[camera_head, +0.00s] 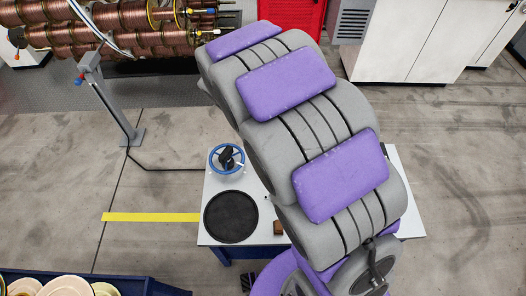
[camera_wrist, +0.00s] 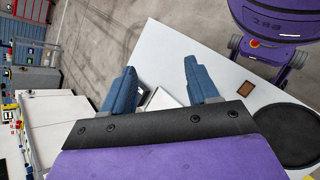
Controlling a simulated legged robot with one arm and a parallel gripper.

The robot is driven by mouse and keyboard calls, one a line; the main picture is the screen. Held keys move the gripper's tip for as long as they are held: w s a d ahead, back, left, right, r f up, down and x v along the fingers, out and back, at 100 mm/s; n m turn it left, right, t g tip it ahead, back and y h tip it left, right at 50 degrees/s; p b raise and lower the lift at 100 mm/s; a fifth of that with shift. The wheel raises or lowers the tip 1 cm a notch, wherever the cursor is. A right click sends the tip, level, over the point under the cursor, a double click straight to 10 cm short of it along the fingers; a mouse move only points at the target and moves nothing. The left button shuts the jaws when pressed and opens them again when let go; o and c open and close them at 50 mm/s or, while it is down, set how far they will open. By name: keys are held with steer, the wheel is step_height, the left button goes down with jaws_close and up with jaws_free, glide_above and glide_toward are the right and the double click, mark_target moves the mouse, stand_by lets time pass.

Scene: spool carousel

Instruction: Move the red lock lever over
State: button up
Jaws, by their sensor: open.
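My gripper (camera_wrist: 160,84) shows in the wrist view with its two blue fingers apart and nothing clearly held between them. Behind the gap is a pale, box-like thing with a dark edge (camera_wrist: 160,98), partly hidden by the gripper's black palm. I cannot make out a red lock lever in either view. In the head view my arm covers the middle of the white table (camera_head: 408,205) and hides my gripper. A blue ring with a black part inside (camera_head: 227,159) sits on the table's left side, above a flat black disc (camera_head: 231,216).
A small brown block (camera_head: 278,228) lies near the disc. A yellow strip (camera_head: 150,217) marks the floor left of the table. A grey post (camera_head: 105,100) and copper-coloured spools (camera_head: 85,32) stand at the back left. A blue bin with round pieces (camera_head: 130,284) is at the bottom left.

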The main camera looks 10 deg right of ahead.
steer(key=w+a+f+n+t+h+p, duration=0.1)
steer(key=w+a+f+n+t+h, duration=0.25)
steer(key=w+f, duration=0.35)
steer(key=w+a+f+n+t+h+p, duration=0.1)
steer(key=w+a+f+n+t+h, duration=0.1)
steer(key=w+a+f+n+h, duration=0.45)
steer(key=w+a+f+n+t+y+p, duration=0.1)
steer(key=a+f+n+t+y, duration=0.1)
steer(key=a+f+n+t, duration=0.5)
steer(key=a+f+t+y+p, duration=0.1)
steer(key=a+f+t+y, duration=0.3)
steer(key=f, duration=0.7)
steer(key=shift+g+h, duration=0.35)
steer(key=shift+h, duration=0.55)
steer(key=b+x, duration=0.1)
steer(key=x, duration=0.7)
steer(key=b+x, duration=0.1)
steer(key=x, duration=0.7)
steer(key=shift+w+d+f+b, duration=0.1)
steer(key=shift+w+b, duration=0.3)
steer(key=shift+w, duration=0.1)
jaws_close()
